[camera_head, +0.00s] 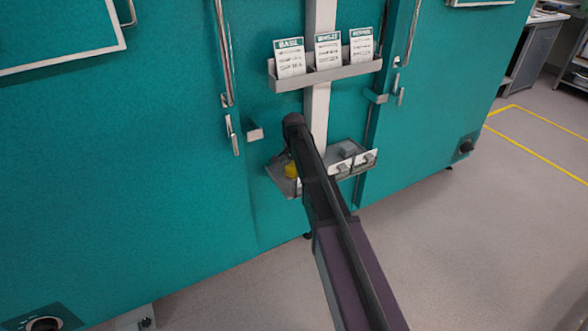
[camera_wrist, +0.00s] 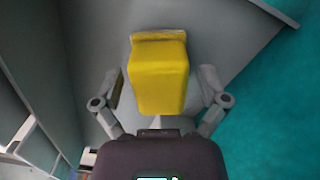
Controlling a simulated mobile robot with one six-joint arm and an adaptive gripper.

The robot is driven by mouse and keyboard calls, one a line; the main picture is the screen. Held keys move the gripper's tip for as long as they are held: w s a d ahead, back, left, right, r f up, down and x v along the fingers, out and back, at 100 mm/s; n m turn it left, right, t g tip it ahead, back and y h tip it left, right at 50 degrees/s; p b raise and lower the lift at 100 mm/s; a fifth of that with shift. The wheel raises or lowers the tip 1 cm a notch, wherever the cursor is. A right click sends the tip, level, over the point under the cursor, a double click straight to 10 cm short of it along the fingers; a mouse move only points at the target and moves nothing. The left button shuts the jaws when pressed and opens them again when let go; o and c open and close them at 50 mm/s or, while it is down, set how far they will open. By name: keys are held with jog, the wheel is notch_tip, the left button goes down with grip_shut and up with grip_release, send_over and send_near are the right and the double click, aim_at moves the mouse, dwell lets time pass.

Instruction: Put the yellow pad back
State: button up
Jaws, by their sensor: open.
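The yellow pad (camera_head: 291,170) is in the left part of the lower grey tray (camera_head: 278,182), partly hidden behind my arm in the head view. In the wrist view the yellow block-like pad (camera_wrist: 160,75) has a thin, duller edge at its far end and lies over the grey tray surface (camera_wrist: 215,25). My gripper (camera_wrist: 163,86) is open, with one finger on each side of the pad. Gaps show between the fingers and the pad, so it is not gripped. My gripper is hidden behind my arm in the head view.
The lower tray has compartments with small grey and white items (camera_head: 347,152) on the right. An upper rack (camera_head: 325,75) holds three cards. Teal chamber doors (camera_head: 130,150) with long handles (camera_head: 223,50) flank the column. Open floor (camera_head: 470,240) lies at right.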

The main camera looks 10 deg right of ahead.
jog(key=shift+r, duration=0.1)
notch_tip(320, 180, up, 8)
jog(key=p, duration=0.7)
jog(key=shift+f+p, duration=0.25)
jog(key=shift+p, duration=0.1)
jog(key=shift+s, duration=0.1)
dwell(0.4)
jog(key=s+n, duration=0.9)
jog(key=s, duration=2)
jog(key=shift+n, duration=0.4)
jog(key=shift+d+r, duration=0.1)
jog(key=shift+r, duration=0.05)
notch_tip(320, 180, up, 18)
jog(key=p, duration=1.8)
jog(key=shift+r+p, duration=0.15)
jog(key=shift+p, duration=0.15)
